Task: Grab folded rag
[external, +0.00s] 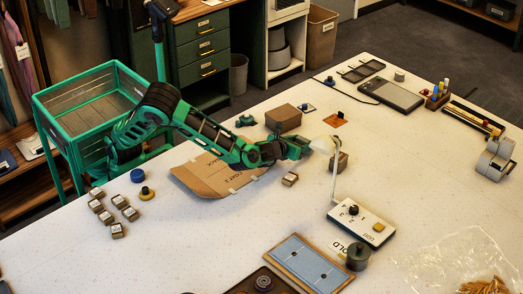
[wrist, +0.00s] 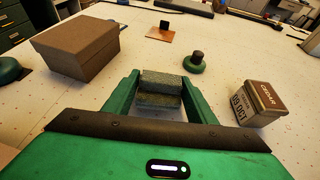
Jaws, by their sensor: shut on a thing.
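The folded rag (wrist: 160,82) is a small grey-green layered cloth, seen in the wrist view between the two green fingers. My gripper (wrist: 160,92) is shut on it, with one finger against each side. In the external view my gripper (external: 304,144) is low over the white table near its middle, beside the white lamp head. I cannot make out the rag in the external view. Whether the rag touches the table is not clear.
A brown box (wrist: 78,48) stands left of my gripper, and a small box labelled CEDAR (wrist: 260,103) stands right. A green knobbed piece (wrist: 194,63) is just ahead. A lamp arm (external: 334,172) rises close by. A cardboard sheet (external: 208,176) lies under my arm.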

